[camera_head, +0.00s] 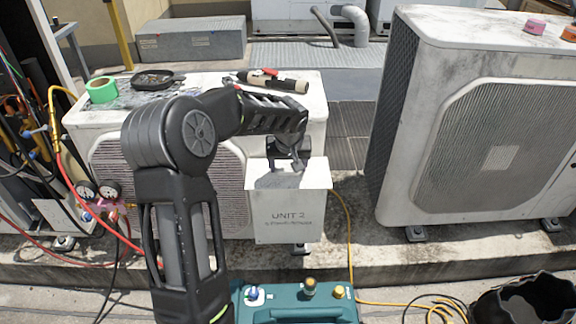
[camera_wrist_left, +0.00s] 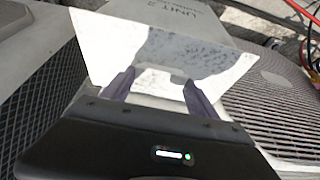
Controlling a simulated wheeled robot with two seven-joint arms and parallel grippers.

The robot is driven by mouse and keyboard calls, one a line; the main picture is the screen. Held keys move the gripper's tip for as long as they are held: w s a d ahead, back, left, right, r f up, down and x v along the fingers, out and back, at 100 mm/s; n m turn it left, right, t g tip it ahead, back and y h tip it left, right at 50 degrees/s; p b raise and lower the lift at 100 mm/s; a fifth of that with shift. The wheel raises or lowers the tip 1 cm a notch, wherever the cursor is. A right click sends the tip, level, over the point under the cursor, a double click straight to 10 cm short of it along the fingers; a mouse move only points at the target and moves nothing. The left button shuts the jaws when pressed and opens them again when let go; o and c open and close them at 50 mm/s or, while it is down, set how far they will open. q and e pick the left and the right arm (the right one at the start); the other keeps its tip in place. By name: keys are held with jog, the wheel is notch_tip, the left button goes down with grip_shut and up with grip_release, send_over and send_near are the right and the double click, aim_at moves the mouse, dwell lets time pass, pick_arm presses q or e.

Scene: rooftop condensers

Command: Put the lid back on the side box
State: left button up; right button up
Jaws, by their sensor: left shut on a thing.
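The side box (camera_head: 288,228), pale grey and marked "UNIT 2", is at the front right corner of the left condenser. The flat white lid (camera_head: 262,179) is at the top of the box; it fills the middle of the left wrist view (camera_wrist_left: 115,45). My left gripper (camera_head: 291,165) is over the lid, pointing down. In the left wrist view its two dark fingers (camera_wrist_left: 158,86) are shut on the lid at a small raised part near its middle. Whether the lid is seated or slightly above the box cannot be told. My right gripper is not in view.
The left condenser (camera_head: 112,124) carries green tape (camera_head: 101,90), a black tray (camera_head: 157,79) and a tool (camera_head: 274,82) on top. A larger condenser (camera_head: 470,130) stands right. A teal case (camera_head: 296,303), a black bucket (camera_head: 528,300) and hoses lie in front.

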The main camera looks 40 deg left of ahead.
pick_arm(q)
jog(key=shift+f+b, duration=0.4)
jog(key=shift+b, duration=0.15)
dwell(1.2)
jog(key=o, duration=1.7)
jog(key=shift+o, duration=0.2)
jog(key=p+v, duration=0.1)
jog(key=v, duration=0.7)
jog(key=shift+f, duration=0.1)
